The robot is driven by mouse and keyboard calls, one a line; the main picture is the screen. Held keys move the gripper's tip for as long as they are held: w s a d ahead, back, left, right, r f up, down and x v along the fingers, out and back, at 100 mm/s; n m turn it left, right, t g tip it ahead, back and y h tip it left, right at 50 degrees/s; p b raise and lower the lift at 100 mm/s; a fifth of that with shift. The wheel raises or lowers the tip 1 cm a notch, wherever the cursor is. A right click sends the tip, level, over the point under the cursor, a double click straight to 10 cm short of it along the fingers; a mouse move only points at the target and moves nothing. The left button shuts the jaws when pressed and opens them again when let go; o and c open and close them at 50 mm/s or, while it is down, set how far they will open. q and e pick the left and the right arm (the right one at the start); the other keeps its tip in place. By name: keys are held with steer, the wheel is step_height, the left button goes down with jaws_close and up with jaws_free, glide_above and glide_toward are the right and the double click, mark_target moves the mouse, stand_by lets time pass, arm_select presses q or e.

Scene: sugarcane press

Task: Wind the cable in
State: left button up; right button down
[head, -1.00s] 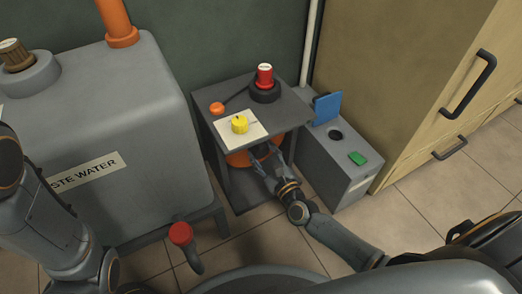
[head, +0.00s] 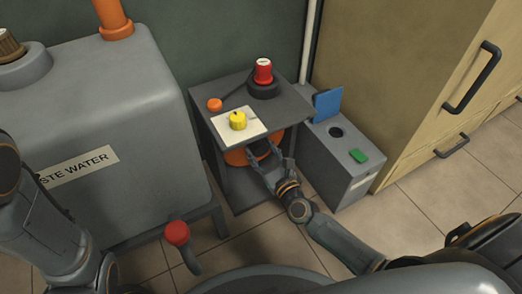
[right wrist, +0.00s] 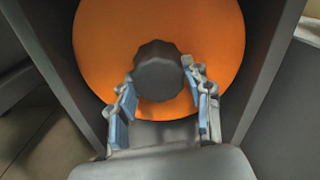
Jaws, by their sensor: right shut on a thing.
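An orange reel (head: 236,158) sits under the top of a small grey stand (head: 205,108), facing outward. It also shows in the right wrist view (right wrist: 218,45) as a large disc with a dark faceted knob (right wrist: 158,68) at its centre. My right gripper (head: 266,157) reaches in under the stand's top. In the right wrist view the right gripper (right wrist: 158,82) has its fingers on either side of the knob, shut on it. No cable can be made out. My left arm shows at the left, but its gripper is out of view.
The stand's top bears a yellow knob (head: 238,121), an orange button (head: 215,104) and a red-capped lever (head: 263,71). A waste water tank (head: 120,110) with a red-knobbed handle (head: 177,233) stands left. A grey box with a green button (head: 358,156) and blue flap (head: 327,104) stands right.

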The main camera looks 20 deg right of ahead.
steer(key=shift+f, duration=0.1)
steer(key=c, duration=0.6)
jaws_free()
steer(key=shift+s, duration=0.25)
steer(key=s+d, duration=0.1)
steer(key=s, duration=1)
steer(key=shift+s+d, duration=0.2)
steer(key=shift+d, duration=0.15)
